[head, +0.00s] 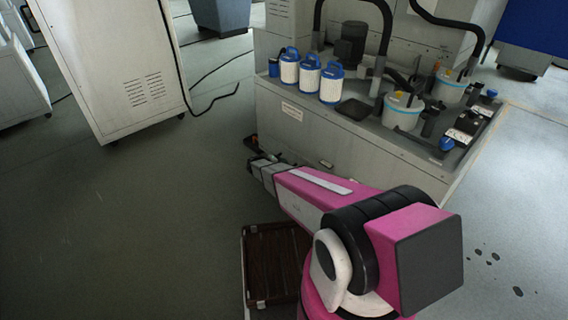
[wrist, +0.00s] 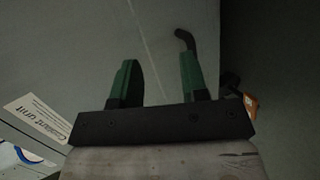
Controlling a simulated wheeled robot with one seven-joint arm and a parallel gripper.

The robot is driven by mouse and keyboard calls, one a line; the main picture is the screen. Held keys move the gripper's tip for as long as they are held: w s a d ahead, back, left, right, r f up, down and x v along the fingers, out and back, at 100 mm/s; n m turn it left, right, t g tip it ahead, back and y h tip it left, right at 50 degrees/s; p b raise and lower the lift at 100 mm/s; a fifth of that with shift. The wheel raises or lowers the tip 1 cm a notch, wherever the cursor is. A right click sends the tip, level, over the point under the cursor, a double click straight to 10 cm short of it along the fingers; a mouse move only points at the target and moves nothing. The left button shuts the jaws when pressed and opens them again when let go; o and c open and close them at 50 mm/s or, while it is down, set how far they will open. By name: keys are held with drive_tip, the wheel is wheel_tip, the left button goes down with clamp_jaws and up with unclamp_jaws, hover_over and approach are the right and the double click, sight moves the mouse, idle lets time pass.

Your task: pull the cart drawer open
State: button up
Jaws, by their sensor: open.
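A low cart-like or case-like thing (head: 275,258) with a brown ribbed top and pale edges stands at the lower middle of the head view, partly hidden by my arm. My gripper (wrist: 158,68) is open in the wrist view, with two green and black fingers apart and nothing between them. In the head view my gripper (head: 256,162) is beyond the brown-topped thing, near the coolant unit's front. Its fingertips are hard to make out there.
The grey coolant unit (head: 285,118) carries blue-capped filters, white buckets and hoses; its label (wrist: 37,119) shows in the wrist view. A small orange item (wrist: 250,105) is right of my gripper. A vented cabinet (head: 110,65) stands left.

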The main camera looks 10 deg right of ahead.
drive_tip(key=w+a+f+n+t+h, duration=0.1)
drive_tip(key=w+a+f+n+t, duration=0.1)
drive_tip(key=w+a+f+t, duration=0.35)
drive_tip(key=shift+g, duration=0.75)
drive_tip(key=x, duration=0.7)
drive_tip(key=f+x, duration=0.1)
drive_tip(key=x, duration=0.3)
drive_tip(key=shift+w+a, duration=0.15)
drive_tip(key=shift+w, duration=0.05)
drive_tip(key=shift+c, duration=0.4)
clamp_jaws()
